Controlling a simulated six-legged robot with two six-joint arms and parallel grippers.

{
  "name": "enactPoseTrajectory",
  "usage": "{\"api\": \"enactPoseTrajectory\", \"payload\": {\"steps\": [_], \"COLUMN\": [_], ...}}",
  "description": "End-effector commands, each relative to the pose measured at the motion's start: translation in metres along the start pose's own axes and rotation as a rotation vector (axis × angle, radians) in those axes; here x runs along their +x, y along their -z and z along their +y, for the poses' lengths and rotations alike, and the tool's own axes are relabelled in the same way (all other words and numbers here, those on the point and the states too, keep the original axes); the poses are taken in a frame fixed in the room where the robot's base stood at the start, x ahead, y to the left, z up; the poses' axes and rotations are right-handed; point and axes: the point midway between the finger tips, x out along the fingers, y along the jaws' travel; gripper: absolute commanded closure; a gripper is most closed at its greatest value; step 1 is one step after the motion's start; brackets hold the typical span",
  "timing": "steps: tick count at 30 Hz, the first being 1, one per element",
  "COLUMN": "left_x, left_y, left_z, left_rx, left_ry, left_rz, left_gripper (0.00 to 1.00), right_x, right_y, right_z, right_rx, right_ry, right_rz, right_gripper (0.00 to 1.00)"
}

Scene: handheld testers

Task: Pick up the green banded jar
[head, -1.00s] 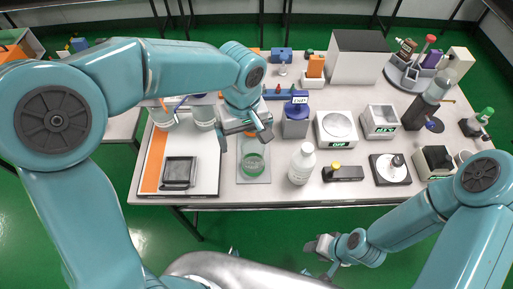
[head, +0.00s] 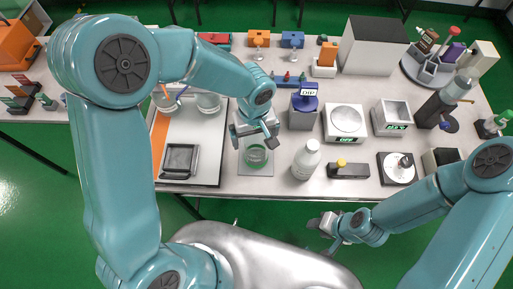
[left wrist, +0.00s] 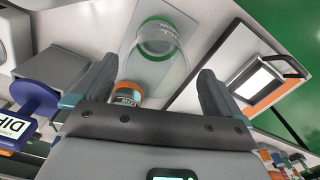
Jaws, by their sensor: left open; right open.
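The green banded jar (head: 257,157) is clear glass with a green ring and stands on a pale mat (head: 254,172) near the table's front edge. It also shows in the left wrist view (left wrist: 158,40), beyond the fingertips and roughly between their lines. My left gripper (head: 255,142) is open and empty, just behind and above the jar in the head view, apart from it as far as I can tell. In the left wrist view, an orange-banded jar (left wrist: 129,93) shows between the open fingers, partly hidden by the gripper body. My right gripper (head: 323,224) is open and empty off the table's front edge.
A white bottle (head: 306,161) stands right of the mat. A dark square tray (head: 180,160) lies on the white board to its left. A blue-topped DIP block (head: 303,108) stands behind right. Testers and a carousel (head: 432,72) crowd the right side.

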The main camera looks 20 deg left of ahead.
Motion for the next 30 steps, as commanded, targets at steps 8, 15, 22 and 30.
{"api": "enactPoseTrajectory", "payload": {"steps": [8, 15, 22, 30], "left_x": [0.027, 0.059, 0.061, 0.06], "left_y": [0.002, 0.005, 0.005, 0.006], "left_z": [0.004, 0.006, 0.007, 0.007], "left_rx": [0.001, 0.001, 0.0, 0.0], "left_ry": [0.003, 0.0, -0.001, -0.002], "left_rz": [-0.004, -0.001, 0.001, 0.001], "left_gripper": [0.0, 0.0, 0.0, 0.63], "right_x": [-0.008, -0.011, -0.011, -0.011], "right_y": [0.0, 0.0, 0.0, 0.0], "right_z": [-0.003, -0.004, -0.004, -0.004], "right_rx": [0.0, 0.0, 0.0, 0.0], "right_ry": [0.0, 0.0, 0.0, 0.0], "right_rz": [0.0, 0.0, 0.0, 0.0], "right_gripper": [0.57, 0.57, 0.57, 0.57]}}
